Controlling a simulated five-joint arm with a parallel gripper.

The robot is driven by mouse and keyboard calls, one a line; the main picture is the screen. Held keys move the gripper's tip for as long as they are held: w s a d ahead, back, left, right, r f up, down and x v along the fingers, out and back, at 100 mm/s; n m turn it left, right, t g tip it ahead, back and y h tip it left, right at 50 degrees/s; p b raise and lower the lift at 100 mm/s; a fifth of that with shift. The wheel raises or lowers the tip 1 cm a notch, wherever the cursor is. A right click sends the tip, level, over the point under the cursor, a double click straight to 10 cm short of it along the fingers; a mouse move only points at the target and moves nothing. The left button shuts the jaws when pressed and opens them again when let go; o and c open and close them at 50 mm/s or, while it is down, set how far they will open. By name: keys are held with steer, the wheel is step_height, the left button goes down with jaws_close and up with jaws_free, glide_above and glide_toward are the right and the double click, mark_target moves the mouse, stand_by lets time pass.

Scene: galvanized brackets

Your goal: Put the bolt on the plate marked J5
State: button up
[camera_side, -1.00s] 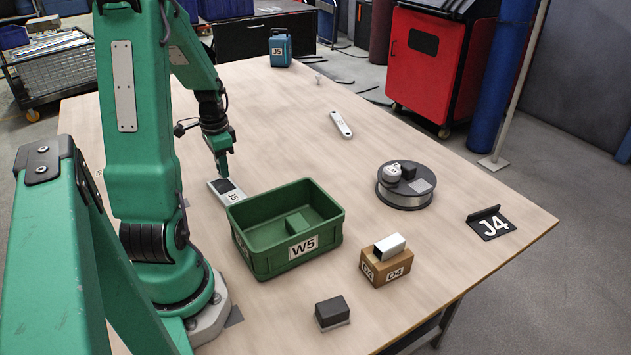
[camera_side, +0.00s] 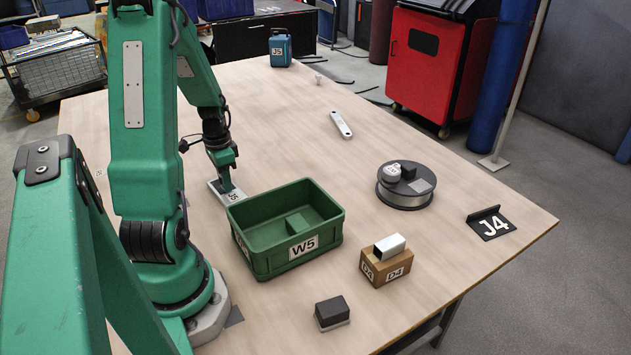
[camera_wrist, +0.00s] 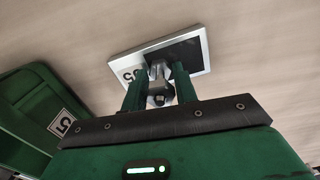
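The plate marked J5 (camera_side: 232,197) is a light flat rectangle with a dark patch, lying on the table behind the green bin. It also shows in the wrist view (camera_wrist: 133,72), its label partly cut off by my finger. My gripper (camera_side: 228,187) is low over this plate. In the wrist view its two green fingers (camera_wrist: 159,88) are shut on a grey metal bolt (camera_wrist: 158,97). The bolt is in front of the plate in that view; I cannot tell whether it touches it. In the side view the bolt is hidden by the fingers.
The green W5 bin (camera_side: 328,238) stands close to the right of my gripper. A spool (camera_side: 405,200), a D4 block (camera_side: 375,267), a dark block (camera_side: 331,312), a J4 bracket (camera_side: 490,225) and a blue J5 canister (camera_side: 280,50) stand farther off.

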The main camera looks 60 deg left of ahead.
steer(key=shift+o, duration=1.4)
steer(key=shift+r, duration=0.15)
step_height(320, 180, up, 12)
steer(key=shift+r, duration=0.1)
steer(key=w+d+r+t+y, duration=0.1)
steer(key=w+d+r, duration=0.2)
steer(key=d, duration=0.5)
steer(key=w+d+r+t, duration=0.1)
steer(key=w+d+r, duration=0.25)
steer(key=d, duration=0.45)
steer(key=s+d+r+t, duration=0.1)
steer(key=d, duration=0.6)
steer(key=s+d+r+t+h, duration=0.1)
steer(key=s+d+r+t, duration=0.1)
steer(key=d, duration=0.5)
steer(key=shift+s+d+t, duration=0.25)
steer(key=shift+s+t, duration=0.05)
